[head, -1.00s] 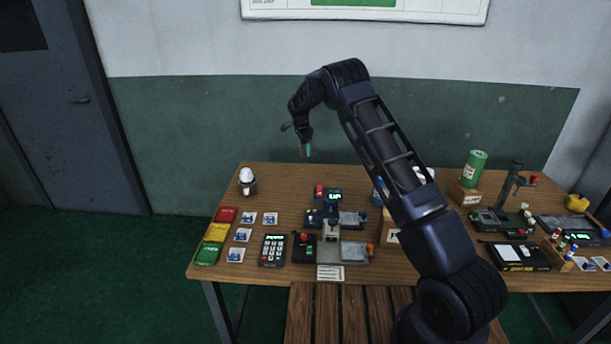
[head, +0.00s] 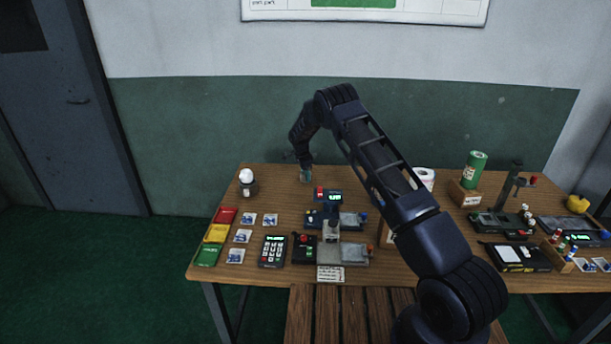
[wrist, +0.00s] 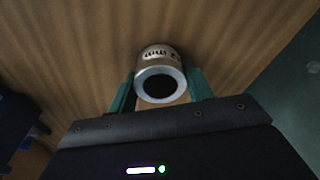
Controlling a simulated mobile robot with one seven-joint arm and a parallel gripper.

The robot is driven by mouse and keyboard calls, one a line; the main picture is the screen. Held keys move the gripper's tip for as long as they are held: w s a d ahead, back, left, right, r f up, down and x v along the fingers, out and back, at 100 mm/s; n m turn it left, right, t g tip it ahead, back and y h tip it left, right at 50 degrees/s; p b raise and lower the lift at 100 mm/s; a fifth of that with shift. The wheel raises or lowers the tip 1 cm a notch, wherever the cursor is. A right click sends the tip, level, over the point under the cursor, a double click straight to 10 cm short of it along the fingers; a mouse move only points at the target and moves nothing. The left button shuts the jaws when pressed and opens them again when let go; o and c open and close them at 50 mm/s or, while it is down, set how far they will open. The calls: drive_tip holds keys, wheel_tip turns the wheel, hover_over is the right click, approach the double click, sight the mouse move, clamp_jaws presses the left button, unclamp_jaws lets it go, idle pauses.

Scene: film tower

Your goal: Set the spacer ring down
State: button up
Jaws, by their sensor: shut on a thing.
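The spacer ring (wrist: 161,63) is a short metallic cylinder with a dark hole, a pale rim and a printed label, partly readable, on its side. In the wrist view it sits between the two teal fingers of my gripper (wrist: 162,88), which is shut on it. Wood tabletop fills the view behind it; I cannot tell whether the ring touches it. In the head view my gripper (head: 305,174) is low over the back of the table (head: 280,188), left of centre, and the ring is too small there to make out.
A white-topped jar (head: 247,182) stands to the left. A device with a lit display (head: 330,197) stands in front and right of my gripper. Coloured packets (head: 216,233) and a keypad (head: 273,250) lie nearer the front. A green can (head: 474,167) stands at the right.

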drive_tip(key=shift+f, duration=0.1)
drive_tip(key=o, duration=1.1)
drive_tip(key=shift+f, duration=0.1)
drive_tip(key=shift+c, duration=0.2)
wheel_tip(320, 180, up, 12)
drive_tip(key=a, duration=0.1)
drive_tip(key=shift+s+a+r, duration=0.2)
drive_tip(key=shift+s+a, duration=0.05)
drive_tip(key=shift+s, duration=0.1)
